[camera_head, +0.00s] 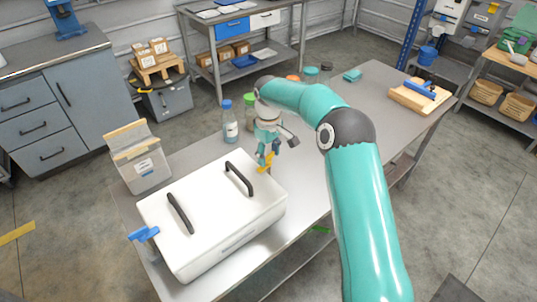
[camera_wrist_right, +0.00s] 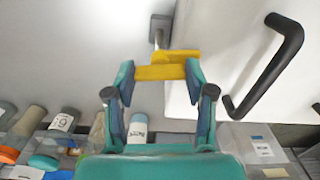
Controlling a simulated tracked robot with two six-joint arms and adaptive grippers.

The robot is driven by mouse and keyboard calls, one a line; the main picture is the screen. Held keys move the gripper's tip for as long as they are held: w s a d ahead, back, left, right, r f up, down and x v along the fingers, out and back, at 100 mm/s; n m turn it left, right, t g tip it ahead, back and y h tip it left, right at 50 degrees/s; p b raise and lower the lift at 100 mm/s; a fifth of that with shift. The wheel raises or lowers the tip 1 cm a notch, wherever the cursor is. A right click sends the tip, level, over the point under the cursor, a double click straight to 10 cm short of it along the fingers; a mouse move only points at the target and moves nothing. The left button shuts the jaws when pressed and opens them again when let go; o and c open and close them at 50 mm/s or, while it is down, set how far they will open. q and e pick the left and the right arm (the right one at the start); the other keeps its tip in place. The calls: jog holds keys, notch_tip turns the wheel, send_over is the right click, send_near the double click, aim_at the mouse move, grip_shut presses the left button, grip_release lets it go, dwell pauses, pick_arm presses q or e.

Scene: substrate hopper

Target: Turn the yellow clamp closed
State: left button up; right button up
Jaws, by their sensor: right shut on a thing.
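The yellow clamp (camera_head: 267,163) is at the right side of the white hopper (camera_head: 160,212), by its lid edge. In the right wrist view the clamp (camera_wrist_right: 160,71) lies crosswise between my two fingers, with a grey metal stem beyond it. My right gripper (camera_wrist_right: 160,80) is shut on the clamp, a finger at each end. In the head view this gripper (camera_head: 268,154) comes down onto the clamp from above and partly hides it. A blue clamp (camera_head: 143,234) sits at the hopper's left side. My left gripper is not in view.
Two black handles (camera_head: 239,178) stand up from the hopper lid. A blue-capped bottle (camera_head: 230,124) and other bottles stand behind my right gripper. A box (camera_head: 138,160) is behind the hopper. A wooden board with a blue tool (camera_head: 421,91) lies at the table's far right.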

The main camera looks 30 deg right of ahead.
aim_at(268, 155)
jog(key=shift+w+r+m, duration=0.15)
jog(key=shift+m, duration=0.65)
jog(key=o, duration=1.2)
jog(key=shift+c, duration=0.2)
notch_tip(268, 155, up, 12)
jog(key=shift+f, duration=0.2)
